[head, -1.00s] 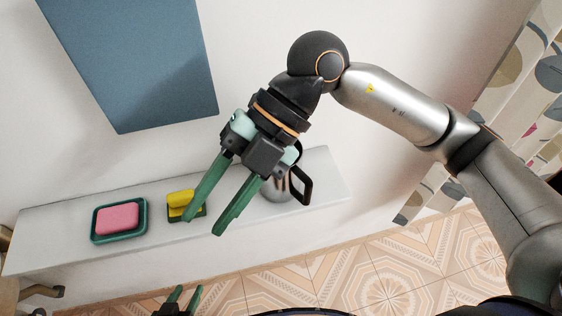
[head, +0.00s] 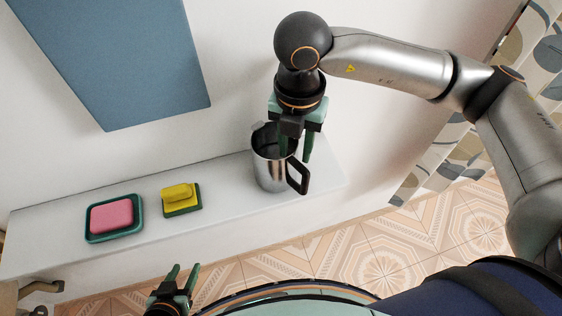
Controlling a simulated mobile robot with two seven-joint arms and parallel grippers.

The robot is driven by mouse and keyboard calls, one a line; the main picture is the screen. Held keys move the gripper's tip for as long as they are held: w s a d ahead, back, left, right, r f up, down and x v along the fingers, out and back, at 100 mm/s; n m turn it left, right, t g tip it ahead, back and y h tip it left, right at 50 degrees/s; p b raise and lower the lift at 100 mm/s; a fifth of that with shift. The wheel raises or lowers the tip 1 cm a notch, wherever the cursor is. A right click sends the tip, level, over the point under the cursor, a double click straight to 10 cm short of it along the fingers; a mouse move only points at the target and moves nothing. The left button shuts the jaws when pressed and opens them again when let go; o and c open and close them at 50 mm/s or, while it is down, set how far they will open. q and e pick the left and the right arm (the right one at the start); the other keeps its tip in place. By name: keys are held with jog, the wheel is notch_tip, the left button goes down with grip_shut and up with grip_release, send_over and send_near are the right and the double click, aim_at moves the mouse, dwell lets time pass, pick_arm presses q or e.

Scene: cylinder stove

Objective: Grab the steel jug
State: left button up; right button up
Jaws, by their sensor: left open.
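The steel jug (head: 267,174) stands upright near the right end of the white shelf, its black handle (head: 303,178) facing right. My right gripper (head: 296,155) points down at the jug's rim. Its fingers are apart. One finger overlaps the jug's mouth in the picture and the other is just right of the rim, above the handle. I cannot tell whether either finger touches the jug. My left gripper (head: 184,269) is open and empty at the bottom of the view, in front of the shelf and well away from the jug.
On the shelf (head: 235,205), a pink block sits in a green tray (head: 138,224) at the left, and a yellow sponge-like piece (head: 178,193) lies on a green base. A blue panel (head: 120,70) hangs on the wall above. A patterned curtain (head: 430,160) hangs at the right.

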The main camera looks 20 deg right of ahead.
aim_at(274, 173)
notch_tip(274, 173, down, 5)
jog(key=shift+a+f+p, duration=0.15)
jog(key=shift+p, duration=0.4)
grip_shut()
dwell(1.1)
